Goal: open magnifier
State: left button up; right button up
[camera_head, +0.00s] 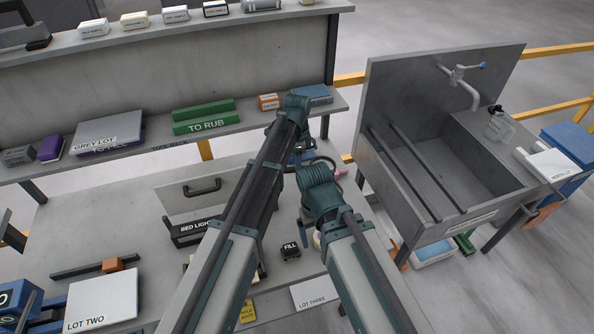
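Two of my arms cross the middle of the camera_head view and hide much of the bench behind them. My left gripper (303,150) points down beyond the bent wrist of the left arm; its fingers are mostly hidden. My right gripper (307,228) is mostly behind its own wrist, low over the bench; its fingers cannot be made out. A dark round rim (326,160) shows between the two wrists, close to the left gripper. It may be part of the magnifier, but the arms cover most of it. I cannot tell whether either gripper touches it.
A black FILL block (290,250) and LOT THREE card (315,291) lie near the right arm. A BED LIGHT label (198,228) is left of the arms. A shelf (240,119) with green TO RUB blocks (207,122) runs behind. A sink (452,165) stands right.

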pick_arm(q)
jog(key=shift+f, duration=0.1)
grip_shut()
dwell(1.4)
